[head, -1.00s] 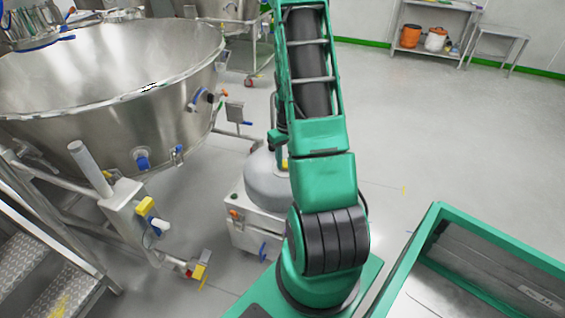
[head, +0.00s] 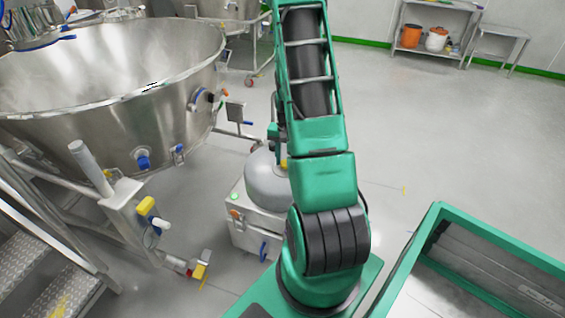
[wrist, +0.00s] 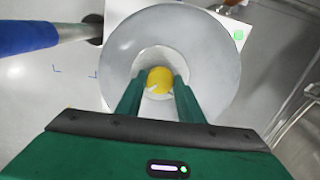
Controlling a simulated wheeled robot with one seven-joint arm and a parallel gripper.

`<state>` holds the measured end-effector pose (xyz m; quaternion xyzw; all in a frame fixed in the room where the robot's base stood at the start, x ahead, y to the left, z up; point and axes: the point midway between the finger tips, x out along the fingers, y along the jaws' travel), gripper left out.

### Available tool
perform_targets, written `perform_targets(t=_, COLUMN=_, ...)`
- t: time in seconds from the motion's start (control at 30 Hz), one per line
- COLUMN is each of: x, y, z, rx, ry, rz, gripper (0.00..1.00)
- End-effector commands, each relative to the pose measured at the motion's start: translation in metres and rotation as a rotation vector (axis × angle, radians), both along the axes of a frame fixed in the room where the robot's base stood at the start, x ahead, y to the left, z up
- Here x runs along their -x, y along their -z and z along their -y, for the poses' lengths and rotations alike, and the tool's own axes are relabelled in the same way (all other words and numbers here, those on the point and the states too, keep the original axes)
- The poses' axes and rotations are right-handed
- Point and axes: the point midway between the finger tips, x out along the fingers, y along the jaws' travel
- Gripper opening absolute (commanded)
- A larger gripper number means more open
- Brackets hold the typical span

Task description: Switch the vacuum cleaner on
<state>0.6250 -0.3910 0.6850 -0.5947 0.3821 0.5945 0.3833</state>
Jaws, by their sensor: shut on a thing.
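The vacuum cleaner (head: 268,190) stands on the floor left of my arm, a grey dome on a white box, partly hidden by the arm. Its dome fills the middle of the wrist view (wrist: 125,48). A yellow knob (wrist: 160,75) sits in the dome's central recess; a bit of yellow (head: 284,164) shows in the head view. My gripper (wrist: 158,86) points down at the dome, its two green fingers shut on the knob from both sides. A green lamp (wrist: 239,35) glows at the box's corner; it also shows lit in the head view (head: 235,197).
A large steel bowl (head: 110,110) on a frame stands to the left, with valves and metal steps (head: 60,290) below. A green-rimmed bin (head: 480,237) is at the lower right. A shelf with orange and white buckets (head: 436,38) stands far back. The right floor is clear.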

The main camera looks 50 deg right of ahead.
Motion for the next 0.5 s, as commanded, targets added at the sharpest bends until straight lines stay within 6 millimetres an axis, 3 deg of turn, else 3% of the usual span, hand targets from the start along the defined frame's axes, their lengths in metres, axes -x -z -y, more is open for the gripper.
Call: perform_targets(t=0.5, x=0.0082, y=0.0022, z=0.0025, rx=0.001, ry=0.107, rz=-0.015, gripper=0.12)
